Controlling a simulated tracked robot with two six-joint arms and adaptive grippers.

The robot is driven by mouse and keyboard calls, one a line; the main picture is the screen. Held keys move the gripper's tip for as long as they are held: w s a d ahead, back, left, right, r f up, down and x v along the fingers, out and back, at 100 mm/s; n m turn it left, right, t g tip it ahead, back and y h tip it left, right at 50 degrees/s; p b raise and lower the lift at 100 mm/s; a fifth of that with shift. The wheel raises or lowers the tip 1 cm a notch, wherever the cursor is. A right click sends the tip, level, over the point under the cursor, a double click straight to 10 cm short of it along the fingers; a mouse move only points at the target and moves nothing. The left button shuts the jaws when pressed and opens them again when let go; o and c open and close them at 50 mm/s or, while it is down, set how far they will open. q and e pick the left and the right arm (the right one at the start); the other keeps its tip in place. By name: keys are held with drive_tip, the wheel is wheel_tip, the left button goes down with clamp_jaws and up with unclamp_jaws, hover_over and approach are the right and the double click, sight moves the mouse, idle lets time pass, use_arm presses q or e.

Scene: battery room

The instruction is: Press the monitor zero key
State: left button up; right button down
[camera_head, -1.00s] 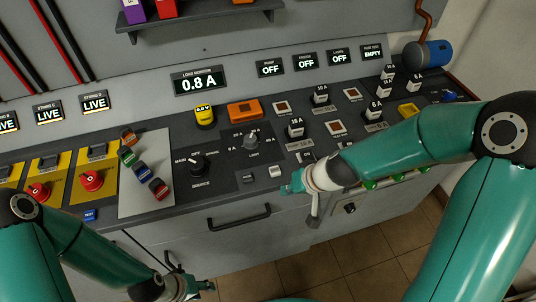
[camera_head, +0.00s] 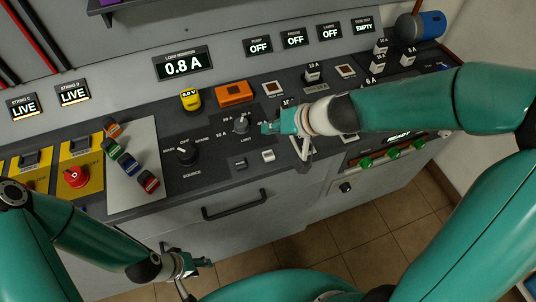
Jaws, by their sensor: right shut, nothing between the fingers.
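The load monitor display (camera_head: 182,63) reads 0.8 A on the back panel. Two small keys, a grey one (camera_head: 240,165) and a white one (camera_head: 268,156), sit on the console below the limit knob (camera_head: 241,124); I cannot read their labels, so I cannot tell which is the zero key. My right gripper (camera_head: 268,127) is shut and empty, just right of the limit knob and behind the white key in the picture. Whether it touches the panel is unclear. My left gripper (camera_head: 198,262) hangs low in front of the cabinet; its jaw opening is unclear.
Coloured blocks lie on a pale plate (camera_head: 145,140) at left. Upright fuses stand at right. A drawer handle (camera_head: 234,205) juts below.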

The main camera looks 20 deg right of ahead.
sight(271, 155)
wheel_tip(271, 155, down, 7)
drive_tip(key=b, duration=0.5)
drive_tip(key=shift+b, duration=0.35)
drive_tip(key=shift+f+b, duration=0.45)
drive_tip(key=shift+b, duration=0.05)
idle(0.5)
drive_tip(key=shift+f+b, duration=0.3)
drive_tip(key=shift+b, duration=0.2)
drive_tip(key=shift+f+b, duration=0.45)
drive_tip(key=shift+b, duration=0.05)
idle(0.6)
drive_tip(key=shift+r, duration=0.15)
drive_tip(key=shift+r+p, duration=0.7)
